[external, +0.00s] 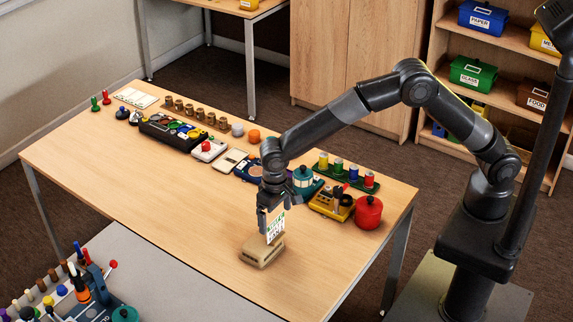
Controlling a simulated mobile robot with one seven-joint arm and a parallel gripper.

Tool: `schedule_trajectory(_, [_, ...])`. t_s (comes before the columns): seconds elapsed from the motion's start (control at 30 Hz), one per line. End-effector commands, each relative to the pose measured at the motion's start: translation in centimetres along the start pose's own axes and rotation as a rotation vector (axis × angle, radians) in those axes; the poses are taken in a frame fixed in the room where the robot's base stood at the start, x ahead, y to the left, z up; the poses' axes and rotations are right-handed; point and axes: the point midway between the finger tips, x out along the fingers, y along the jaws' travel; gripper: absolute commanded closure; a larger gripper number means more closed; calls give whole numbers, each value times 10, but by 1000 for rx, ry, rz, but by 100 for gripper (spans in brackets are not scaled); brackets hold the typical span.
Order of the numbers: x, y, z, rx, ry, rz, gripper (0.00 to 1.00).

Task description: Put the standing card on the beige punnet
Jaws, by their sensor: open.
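The white standing card (275,231) with green and dark print is upright, its lower edge at the top of the beige punnet (258,256). I cannot tell for sure whether it rests on the punnet's top. The punnet sits on the wooden table near its front edge. My gripper (268,213) points down directly over the punnet, with its open fingers around or right beside the card's upper part. The fingers hide part of the card's upper edge.
A row of other items runs along the table's back. The table (150,205) left of the punnet is clear.

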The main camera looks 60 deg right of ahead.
Motion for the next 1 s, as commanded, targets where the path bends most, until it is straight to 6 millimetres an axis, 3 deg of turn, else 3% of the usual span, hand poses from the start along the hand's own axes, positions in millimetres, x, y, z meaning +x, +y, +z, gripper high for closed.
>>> schedule_trajectory(0.1, [-27, 0, 0, 0, 2, -2, 1])
schedule_trajectory(0.3, [-55, 0, 0, 0, 1, -1, 1])
schedule_trajectory(0.73, [-67, 4, -1, 1, 2, -1, 1])
schedule_trajectory(0.87, [-90, 27, -5, 4, 20, -15, 1])
schedule_trajectory(1.0, [-134, 78, -6, 6, 57, -40, 1])
